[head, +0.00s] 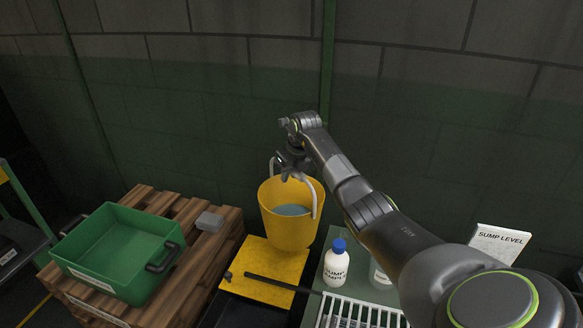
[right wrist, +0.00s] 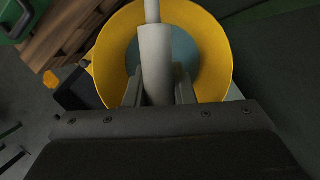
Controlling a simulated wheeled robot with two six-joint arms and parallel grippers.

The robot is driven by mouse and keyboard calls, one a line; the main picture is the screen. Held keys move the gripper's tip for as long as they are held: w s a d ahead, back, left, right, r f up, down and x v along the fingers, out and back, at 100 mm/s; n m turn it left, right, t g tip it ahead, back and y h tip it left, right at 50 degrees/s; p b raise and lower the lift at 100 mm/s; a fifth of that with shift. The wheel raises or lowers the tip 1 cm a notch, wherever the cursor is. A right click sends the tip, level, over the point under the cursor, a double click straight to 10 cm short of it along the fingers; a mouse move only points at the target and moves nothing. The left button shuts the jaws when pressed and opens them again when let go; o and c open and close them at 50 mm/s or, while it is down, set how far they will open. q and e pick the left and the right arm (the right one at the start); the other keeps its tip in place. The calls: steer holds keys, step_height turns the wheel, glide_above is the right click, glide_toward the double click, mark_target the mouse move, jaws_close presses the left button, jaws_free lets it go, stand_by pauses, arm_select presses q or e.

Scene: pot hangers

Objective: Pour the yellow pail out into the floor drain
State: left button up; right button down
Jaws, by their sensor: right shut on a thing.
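The yellow pail (head: 287,228) is upright with blue-grey liquid (head: 292,210) inside. My right gripper (head: 290,168) is above the pail and shut on its pale handle. In the right wrist view, the gripper (right wrist: 160,88) has its fingers on either side of the white handle grip (right wrist: 155,62), with the yellow pail (right wrist: 112,55) below. I cannot tell whether the pail's base touches the yellow platform (head: 265,262). A white slatted grate (head: 362,312), apparently the drain, is at the bottom, right of the pail and partly cut off. My left gripper is not in view.
A white bottle with a blue cap (head: 336,268) stands between the pail and the grate, with another container (head: 380,277) beside it. A green bin (head: 118,250) sits on a wooden pallet (head: 222,243) at left. A SUMP LEVEL sign (head: 500,241) stands at right.

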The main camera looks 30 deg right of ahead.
steer(key=s+a+n+p, duration=0.2)
steer(key=s+a+n+y+p, duration=0.1)
steer(key=s+a+n, duration=0.1)
steer(key=a+n, duration=0.1)
steer(key=s+a+n+y+p, duration=0.1)
steer(key=s+a+n+p, duration=0.1)
steer(key=a, duration=0.1)
steer(key=shift+a+f+g+p, duration=0.1)
steer(key=shift+f+g+p, duration=0.15)
steer(key=shift+g+p, duration=0.15)
steer(key=s+a+n+g+y+p, duration=0.1)
steer(key=s+a+n+g+p, duration=0.1)
steer(key=s+a+n+p, duration=0.4)
steer(key=s+a+n, duration=0.2)
steer(key=s, duration=0.2)
steer(key=shift+s+a+n+y, duration=0.2)
steer(key=shift+s+n+y, duration=0.05)
steer(key=shift+n+y, duration=0.05)
steer(key=shift+r, duration=0.1)
steer(key=shift+w+a+f+g+h+b, duration=0.15)
steer(key=shift+f+h+b, duration=0.1)
steer(key=shift+f+b, duration=0.4)
steer(key=shift+s+a+f+g+h+b, duration=0.1)
steer(key=shift+a+f+h+b, duration=0.2)
steer(key=shift+b, duration=0.65)
steer(key=shift+w+f+g+h+b, duration=0.1)
steer(key=shift+f+h+b, duration=0.05)
steer(key=shift+f+b, duration=0.55)
steer(key=shift+a+r, duration=0.1)
steer(key=shift+r, duration=0.05)
